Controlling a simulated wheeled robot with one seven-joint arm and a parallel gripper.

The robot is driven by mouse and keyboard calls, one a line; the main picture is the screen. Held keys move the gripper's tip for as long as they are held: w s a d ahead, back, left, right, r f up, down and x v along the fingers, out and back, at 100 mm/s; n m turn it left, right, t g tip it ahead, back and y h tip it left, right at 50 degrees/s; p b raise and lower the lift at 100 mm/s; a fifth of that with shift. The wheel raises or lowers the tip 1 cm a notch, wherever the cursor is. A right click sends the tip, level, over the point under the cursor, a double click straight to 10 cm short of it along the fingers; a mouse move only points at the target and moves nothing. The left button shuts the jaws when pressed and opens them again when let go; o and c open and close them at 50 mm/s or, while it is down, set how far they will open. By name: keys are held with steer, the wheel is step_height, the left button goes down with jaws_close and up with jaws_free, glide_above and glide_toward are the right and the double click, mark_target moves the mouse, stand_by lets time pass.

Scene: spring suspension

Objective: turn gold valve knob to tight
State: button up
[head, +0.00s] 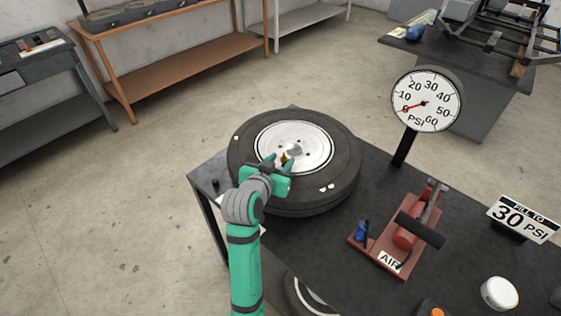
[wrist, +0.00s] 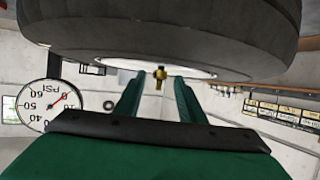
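A small gold valve knob (head: 284,159) stands at the near edge of the white wheel disc on the tyre. It also shows in the wrist view (wrist: 161,74), just beyond and between my fingertips. My green gripper (head: 278,165) reaches over the near side of the tyre (head: 335,170). In the wrist view my two fingers (wrist: 155,90) are spread apart with clear space between them, and the knob looks untouched. The wrist view appears upside down, with the tyre across the top. The knob's lower part is hard to make out.
A pressure gauge (head: 426,101) stands behind the tyre with its needle near 0. A red air pump (head: 405,232) lies right of the tyre. A sign (head: 522,218) reads 30 PSI. A white round container (head: 499,293) sits at the near right. The dark table (head: 375,190) is partly clear between tyre and pump.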

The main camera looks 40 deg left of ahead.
mark_target(282, 158)
steer(key=shift+c, duration=0.2)
jaws_close()
steer(key=shift+a+m+h, duration=0.15)
steer(key=shift+m+h, duration=0.15)
steer(key=shift+h, duration=0.1)
steer(key=shift+a+m+t+h, duration=0.3)
steer(key=shift+a+m+h, duration=0.05)
steer(key=shift+m+h, duration=0.7)
steer(key=m+h, duration=0.2)
steer(key=a+m+h, duration=0.1)
steer(key=m+h, duration=0.1)
steer(key=h, duration=0.1)
steer(key=shift+m+h, duration=0.25)
steer(key=m+h, duration=0.1)
steer(key=m+g+h, duration=0.2)
steer(key=shift+w+a+h, duration=0.25)
steer(key=shift+a+h, duration=0.05)
steer(key=shift+a, duration=0.05)
steer(key=shift+w+a+m+g+h, duration=0.1)
steer(key=shift+m+g+h, duration=0.5)
steer(key=shift+m, duration=0.15)
steer(key=shift+w+a+m+g+h, duration=0.1)
steer(key=shift+m+g+h, duration=0.45)
steer(key=shift+m, duration=0.2)
steer(key=shift+g, duration=0.35)
